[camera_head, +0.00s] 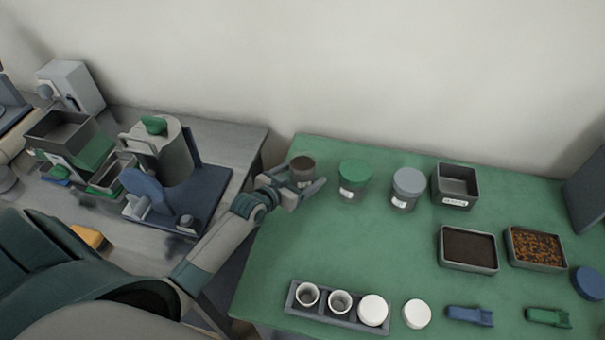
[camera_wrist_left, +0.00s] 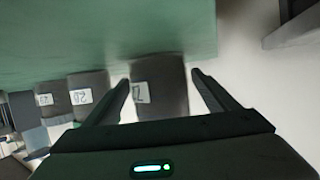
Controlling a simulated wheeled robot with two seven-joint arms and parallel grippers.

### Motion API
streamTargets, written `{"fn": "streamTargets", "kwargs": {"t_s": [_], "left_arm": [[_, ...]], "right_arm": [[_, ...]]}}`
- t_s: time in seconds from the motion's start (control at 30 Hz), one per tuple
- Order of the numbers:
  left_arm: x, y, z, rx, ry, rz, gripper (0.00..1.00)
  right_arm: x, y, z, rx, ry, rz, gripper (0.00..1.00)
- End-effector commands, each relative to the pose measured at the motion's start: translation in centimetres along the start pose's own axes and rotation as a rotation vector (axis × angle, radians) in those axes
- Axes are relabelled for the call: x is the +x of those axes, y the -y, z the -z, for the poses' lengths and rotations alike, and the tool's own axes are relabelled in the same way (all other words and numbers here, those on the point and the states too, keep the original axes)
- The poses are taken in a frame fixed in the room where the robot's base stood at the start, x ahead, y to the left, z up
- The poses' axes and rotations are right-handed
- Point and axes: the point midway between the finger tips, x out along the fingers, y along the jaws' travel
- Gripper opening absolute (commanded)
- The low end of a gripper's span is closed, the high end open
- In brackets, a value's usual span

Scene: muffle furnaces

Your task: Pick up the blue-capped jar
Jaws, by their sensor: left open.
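A jar with a grey-blue cap (camera_head: 408,181) stands upright on the green table, right of a green-capped jar (camera_head: 353,172). Left of both is a dark-topped brown jar (camera_head: 302,164). My left gripper (camera_head: 297,183) is open at this brown jar, with a finger on each side of it. The left wrist view, which is upside down, shows the nearest labelled jar (camera_wrist_left: 158,92) between the open fingers (camera_wrist_left: 161,80). Whether the fingers touch it cannot be told. Two more labelled jars stand beyond it in that view. My right gripper is not in view.
Behind the blue-capped jar's right side is an empty grey bin (camera_head: 456,182). Two filled trays (camera_head: 468,268) (camera_head: 536,262) lie to the right. A rack with white cups (camera_head: 334,318) lies in front, and a blue disc (camera_head: 588,282) lies at right. The middle of the green table is clear.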

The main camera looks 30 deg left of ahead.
Motion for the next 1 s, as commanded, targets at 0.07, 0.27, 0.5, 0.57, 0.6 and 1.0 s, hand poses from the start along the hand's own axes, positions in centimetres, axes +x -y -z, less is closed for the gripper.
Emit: {"fn": "streamTargets", "kwargs": {"t_s": [0.07, 0.27, 0.5, 0.57, 0.6, 1.0], "left_arm": [[0.0, 0.0, 0.0, 0.000, 0.000, 0.000, 0.80], [0.0, 0.0, 0.0, 0.000, 0.000, 0.000, 0.75], [0.0, 0.0, 0.1, 0.000, -0.003, 0.000, 0.31], [0.0, 0.0, 0.1, 0.000, -0.003, 0.001, 0.31], [0.0, 0.0, 0.1, 0.000, -0.003, 0.001, 0.31], [-0.7, 0.1, 2.0, 0.002, -0.006, 0.001, 0.31]], "right_arm": [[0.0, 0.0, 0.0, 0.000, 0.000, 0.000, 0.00], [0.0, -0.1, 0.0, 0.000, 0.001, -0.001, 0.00], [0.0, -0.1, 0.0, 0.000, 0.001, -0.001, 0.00], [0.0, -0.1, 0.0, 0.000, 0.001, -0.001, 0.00], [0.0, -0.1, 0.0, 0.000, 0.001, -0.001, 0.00], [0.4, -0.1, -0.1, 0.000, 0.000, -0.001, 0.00]]}}
